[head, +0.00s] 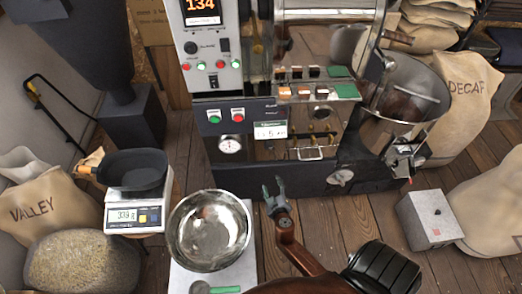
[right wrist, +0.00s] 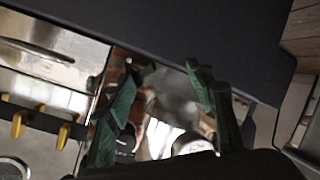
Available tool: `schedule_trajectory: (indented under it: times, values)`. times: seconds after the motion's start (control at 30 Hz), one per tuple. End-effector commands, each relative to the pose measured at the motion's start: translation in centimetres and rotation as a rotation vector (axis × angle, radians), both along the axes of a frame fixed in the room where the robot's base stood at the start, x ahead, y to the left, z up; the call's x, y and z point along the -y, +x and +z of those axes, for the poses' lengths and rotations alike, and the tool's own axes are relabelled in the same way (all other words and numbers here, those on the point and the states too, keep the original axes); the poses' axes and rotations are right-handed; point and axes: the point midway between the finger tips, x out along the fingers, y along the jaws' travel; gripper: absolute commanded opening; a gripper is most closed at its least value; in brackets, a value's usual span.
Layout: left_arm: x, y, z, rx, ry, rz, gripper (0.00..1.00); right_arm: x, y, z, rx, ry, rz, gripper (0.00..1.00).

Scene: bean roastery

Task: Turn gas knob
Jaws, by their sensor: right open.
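The roaster's front (head: 270,130) stands upright at the top middle of the head view. A black round knob (head: 190,47) sits on its white control panel (head: 212,75), left of a small switch. I cannot read for certain which control is the gas knob. Yellow levers (head: 312,130) sit lower on the machine, and yellow levers also show at the left of the right wrist view (right wrist: 18,124). My right gripper (head: 273,184) is open and empty, low in front of the roaster and below the black knob. Its green fingers (right wrist: 170,72) are apart in the right wrist view. My left gripper is out of view.
A steel bowl (head: 210,229) and a scale with a black pan (head: 135,178) stand at the lower left. The cooling drum (head: 405,95) is at the roaster's right. A grey box (head: 430,222) sits on the right. Wooden floor (head: 345,220) is free between roaster and box.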

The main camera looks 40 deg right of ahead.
Motion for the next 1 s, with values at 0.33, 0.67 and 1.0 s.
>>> schedule_trajectory:
  times: [0.33, 0.67, 1.0]
  values:
    - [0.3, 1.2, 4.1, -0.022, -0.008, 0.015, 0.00, 2.0, 3.2, 12.6, 0.306, -0.193, -0.083, 0.50]
    - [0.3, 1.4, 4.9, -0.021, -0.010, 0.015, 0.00, 4.3, 6.2, 13.8, 0.327, -0.206, -0.086, 0.50]
    - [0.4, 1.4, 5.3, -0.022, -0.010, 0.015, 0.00, 6.8, 9.1, 13.7, 0.324, -0.206, -0.085, 0.50]
